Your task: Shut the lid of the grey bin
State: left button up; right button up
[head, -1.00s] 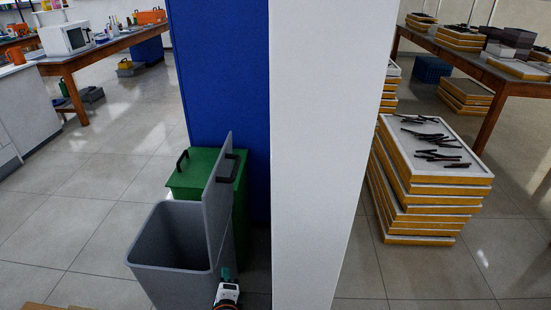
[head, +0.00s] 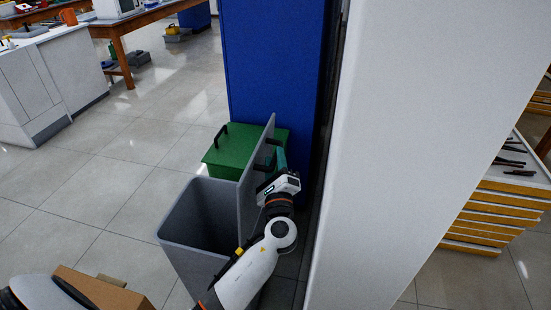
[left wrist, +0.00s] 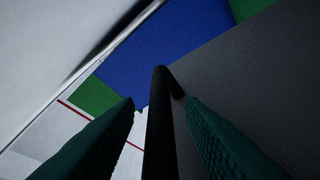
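The grey bin (head: 185,255) stands in the lower middle of the head view with its top uncovered. Its lid (head: 252,180) stands upright along the bin's right side, with a black handle (head: 261,167) on its right face. My left gripper (head: 279,158) is at that face, beside the handle. In the left wrist view, the black handle (left wrist: 160,120) runs between the two teal fingers (left wrist: 160,103). The fingers are apart, with gaps visible beside the handle. The lid (left wrist: 260,85) fills the right of that view. My right gripper is not in view.
A green bin (head: 232,155) with a black-handled lid stands behind the grey bin. A blue panel (head: 275,60) rises behind it. A white pillar (head: 410,130) stands close right of my left arm. A cardboard box (head: 110,292) is at lower left.

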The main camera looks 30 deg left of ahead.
pick_arm(q)
jog(key=shift+w+a, duration=0.1)
jog(key=shift+w, duration=0.05)
jog(key=shift+c, duration=0.6)
grip_shut()
